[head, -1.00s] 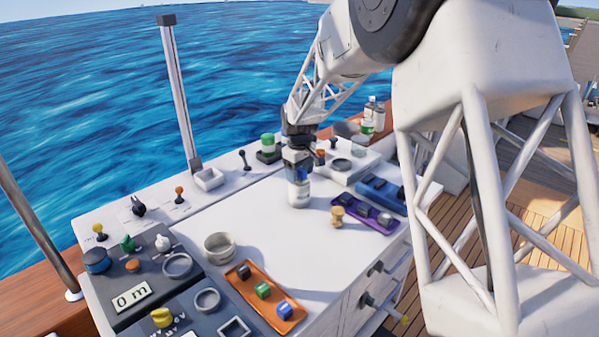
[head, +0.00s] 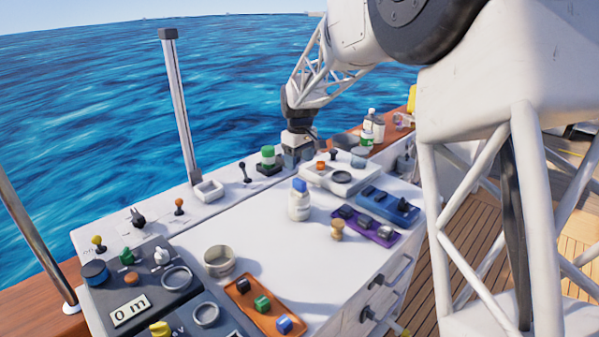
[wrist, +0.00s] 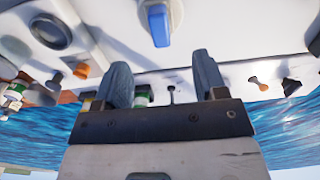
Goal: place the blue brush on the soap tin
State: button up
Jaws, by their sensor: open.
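A white rounded container (head: 299,208) stands upright on the white worktop. A small blue piece (head: 299,185) sits on top of it. Both show at the top of the wrist view, as a blue block (wrist: 158,25) against a white round body (wrist: 178,10). I cannot tell whether they are the blue brush and the soap tin. Another small blue block (head: 284,324) lies in the orange tray. My gripper (head: 297,158) is above and behind the white container, apart from it. In the wrist view its fingers (wrist: 161,82) are spread and empty.
An orange tray (head: 262,309), a round beige tin (head: 219,262), a small tan piece (head: 337,229), a purple tray (head: 365,232) and a blue tray (head: 385,206) surround the container. A dark control panel (head: 150,290) is at left. The worktop's middle is clear.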

aim_at(301, 181)
jog(key=shift+r, duration=1.65)
jog(key=shift+d, duration=0.1)
jog(key=s+d+r+m+t, duration=0.15)
jog(key=s+d+r, duration=0.35)
jog(key=s, duration=0.7)
jog(key=s+d+r+m, duration=0.25)
jog(key=s+d, duration=0.45)
jog(key=s, duration=0.5)
jog(key=s+d+f+m, duration=0.1)
jog(key=s+d+f, duration=0.1)
jog(key=s, duration=0.6)
jog(key=s+d+f+m, duration=0.2)
jog(key=s, duration=0.7)
jog(key=s+d+f+m+t, duration=0.1)
jog(key=s+d+f+m, duration=0.1)
jog(key=s, duration=0.6)
jog(key=shift+s+f, duration=0.3)
jog(key=shift+s, duration=0.1)
